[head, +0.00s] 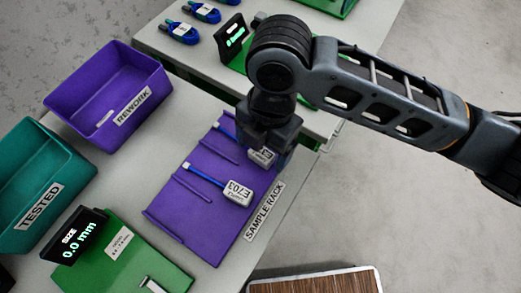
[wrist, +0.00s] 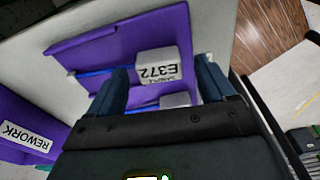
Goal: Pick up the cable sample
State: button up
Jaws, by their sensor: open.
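The purple sample rack (head: 205,222) holds two blue cable samples with pale grey tagged ends. The nearer cable sample (head: 237,192) lies clear of my gripper; it also shows in the wrist view (wrist: 158,65), beyond the fingertips. The farther cable sample (head: 262,157) is partly hidden by my gripper (head: 270,145) in the head view. In the wrist view its grey end (wrist: 176,100) shows between the open fingers of my gripper (wrist: 160,82), partly covered by the gripper body. I cannot tell whether a finger touches it.
The purple REWORK bin (head: 118,72) and teal TESTED bin (head: 70,170) stand to the left. A green gauge (head: 130,250) with a 0.0 mm display is at the lower left. Several blue items (head: 180,32) lie on the back table. Grey floor is open at right.

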jog(key=shift+f, duration=0.15)
jog(key=c, duration=1.2)
